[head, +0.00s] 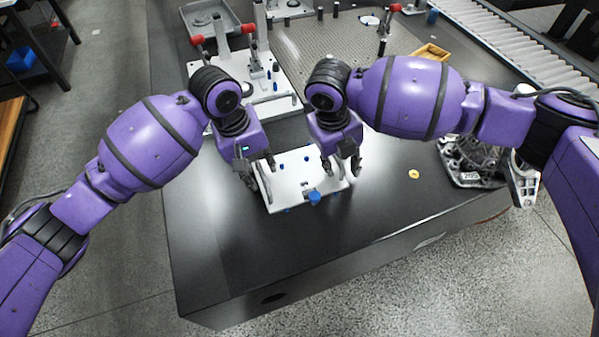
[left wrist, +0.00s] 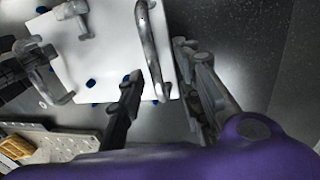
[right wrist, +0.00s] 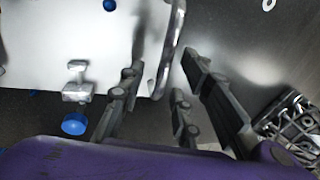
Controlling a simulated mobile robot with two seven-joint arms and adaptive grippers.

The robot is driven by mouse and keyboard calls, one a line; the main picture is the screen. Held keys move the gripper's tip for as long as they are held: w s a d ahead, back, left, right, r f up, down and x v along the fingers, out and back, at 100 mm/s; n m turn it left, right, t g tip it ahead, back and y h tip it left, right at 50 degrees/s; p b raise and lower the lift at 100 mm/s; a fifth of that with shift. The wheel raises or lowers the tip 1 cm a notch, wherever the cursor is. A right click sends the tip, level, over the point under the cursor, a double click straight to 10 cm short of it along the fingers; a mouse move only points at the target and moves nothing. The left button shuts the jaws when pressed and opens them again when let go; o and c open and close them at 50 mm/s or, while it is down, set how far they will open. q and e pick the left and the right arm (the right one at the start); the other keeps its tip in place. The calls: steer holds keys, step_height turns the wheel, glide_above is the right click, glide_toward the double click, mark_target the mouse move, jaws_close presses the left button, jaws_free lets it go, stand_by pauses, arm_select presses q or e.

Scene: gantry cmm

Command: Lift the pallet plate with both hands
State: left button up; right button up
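The pallet plate (head: 285,192) is a white rectangular plate with blue knobs, lying on the dark table in the head view. It has a metal bar handle at each side. My left gripper (head: 261,172) is at its left edge. In the left wrist view one finger is on each side of the left handle (left wrist: 152,50), with gaps visible. My right gripper (head: 342,169) is at the right edge. In the right wrist view its spread fingers lie either side of the right handle (right wrist: 170,50). Both grippers look open; contact cannot be told.
Behind the plate stands a white fixture (head: 275,102) with red-handled clamps. A perforated plate (head: 325,50), a wooden tray (head: 430,53) and a roller conveyor (head: 515,45) lie further back. A metal casting (head: 468,162) and a yellow disc (head: 413,174) are at right. The front table area is clear.

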arm_select(q)
steer(key=shift+c, duration=0.5)
arm_select(e)
steer(key=shift+c, duration=0.5)
arm_select(q)
jaws_close()
arm_select(e)
jaws_close()
arm_select(q)
steer(key=shift+d+r, duration=0.1)
steer(key=shift+r, duration=0.05)
arm_select(e)
steer(key=shift+r, duration=0.1)
